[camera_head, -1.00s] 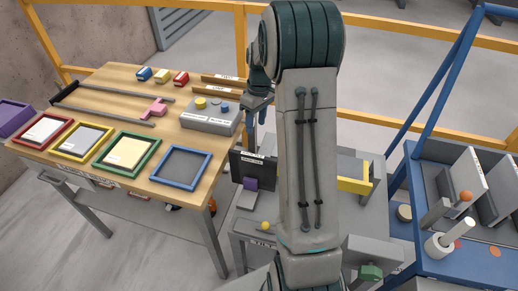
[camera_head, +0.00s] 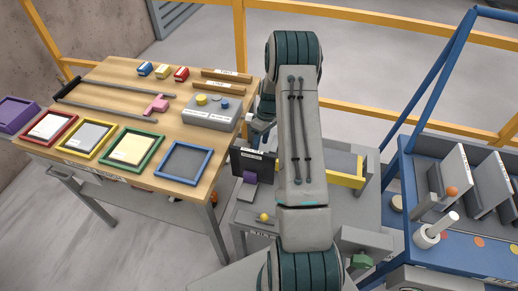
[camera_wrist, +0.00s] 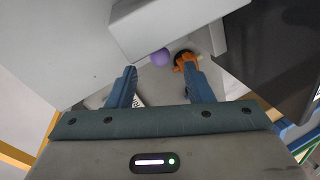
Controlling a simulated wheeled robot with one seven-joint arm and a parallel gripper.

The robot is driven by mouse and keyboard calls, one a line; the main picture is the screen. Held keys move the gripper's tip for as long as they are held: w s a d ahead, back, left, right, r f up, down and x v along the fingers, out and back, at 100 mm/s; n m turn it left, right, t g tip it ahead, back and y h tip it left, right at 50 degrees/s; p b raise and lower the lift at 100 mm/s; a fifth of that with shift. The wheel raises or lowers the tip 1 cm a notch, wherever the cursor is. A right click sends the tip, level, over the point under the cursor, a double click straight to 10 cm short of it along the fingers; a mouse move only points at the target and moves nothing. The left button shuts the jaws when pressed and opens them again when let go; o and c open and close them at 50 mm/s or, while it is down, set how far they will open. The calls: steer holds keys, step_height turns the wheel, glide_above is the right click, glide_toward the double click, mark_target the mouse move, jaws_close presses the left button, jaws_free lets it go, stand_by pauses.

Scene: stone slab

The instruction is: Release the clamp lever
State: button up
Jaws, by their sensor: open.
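My gripper (camera_wrist: 158,70) is open in the wrist view, its two blue fingers apart with nothing between them. Just beyond the fingertips are a purple ball (camera_wrist: 160,57) and an orange part (camera_wrist: 189,61) with a dark round piece, close to the right fingertip. A pale grey block (camera_wrist: 170,25) partly covers that area. I cannot tell for certain which part is the clamp lever. In the head view my arm hides most of the gripper, beside the dark upright panel (camera_head: 253,163) on the grey bench.
The wooden table (camera_head: 120,85) at left holds coloured frames, a grey button box (camera_head: 212,112) and a pink piece (camera_head: 157,104). The grey bench has a yellow knob (camera_head: 263,217) and a yellow-edged tray (camera_head: 345,180). A blue cart (camera_head: 470,245) stands at right. A dark panel (camera_wrist: 272,50) fills the wrist view's right.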

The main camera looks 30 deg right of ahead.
steer(key=shift+p+x, duration=0.4)
steer(key=shift+x, duration=2.1)
